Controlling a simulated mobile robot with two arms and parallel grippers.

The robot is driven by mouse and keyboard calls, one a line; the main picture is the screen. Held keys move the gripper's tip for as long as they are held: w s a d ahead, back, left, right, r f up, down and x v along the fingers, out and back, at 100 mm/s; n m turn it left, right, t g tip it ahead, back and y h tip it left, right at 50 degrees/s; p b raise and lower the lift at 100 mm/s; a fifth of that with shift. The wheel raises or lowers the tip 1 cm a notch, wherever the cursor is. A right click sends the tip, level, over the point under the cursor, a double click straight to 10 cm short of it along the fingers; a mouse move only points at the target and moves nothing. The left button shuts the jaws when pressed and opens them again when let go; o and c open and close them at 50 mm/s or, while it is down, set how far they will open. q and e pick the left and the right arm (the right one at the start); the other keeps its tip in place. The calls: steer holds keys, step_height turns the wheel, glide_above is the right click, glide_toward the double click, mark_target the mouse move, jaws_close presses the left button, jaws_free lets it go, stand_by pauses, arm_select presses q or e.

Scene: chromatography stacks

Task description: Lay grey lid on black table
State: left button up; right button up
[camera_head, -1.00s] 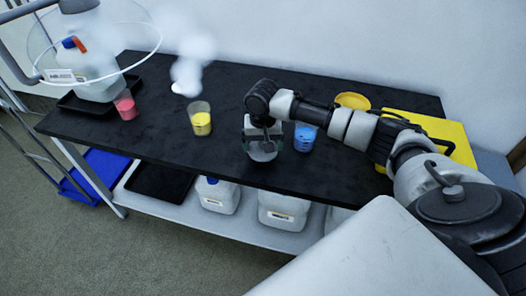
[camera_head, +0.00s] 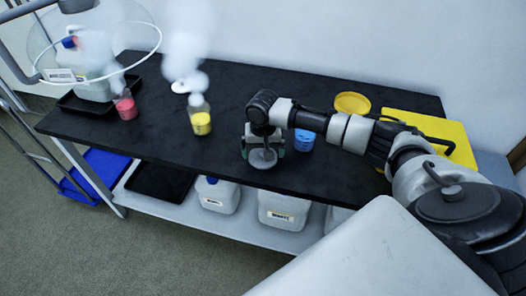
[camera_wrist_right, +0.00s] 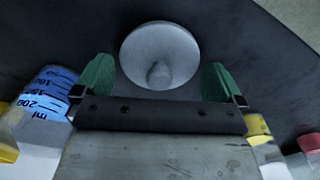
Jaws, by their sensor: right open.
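The grey lid (camera_head: 262,159) is a round disc with a small knob, below my right gripper (camera_head: 262,149) near the front edge of the black table (camera_head: 330,182). In the right wrist view the lid (camera_wrist_right: 160,45) shows its knob side, and it looks flat against the dark tabletop. The green fingers of my right gripper (camera_wrist_right: 160,80) stand apart on either side of the knob, with visible gaps, not closed on it. My left gripper is in neither view.
A blue beaker (camera_head: 304,139) stands close right of my gripper. A yellow beaker (camera_head: 201,122) and a pink one (camera_head: 125,106) stand to the left. A yellow dish (camera_head: 352,103) and yellow case (camera_head: 425,125) are at the right. White vapour drifts above the left half.

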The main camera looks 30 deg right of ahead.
step_height(320, 180, up, 12)
steer(key=shift+f, duration=0.15)
stand_by(0.6)
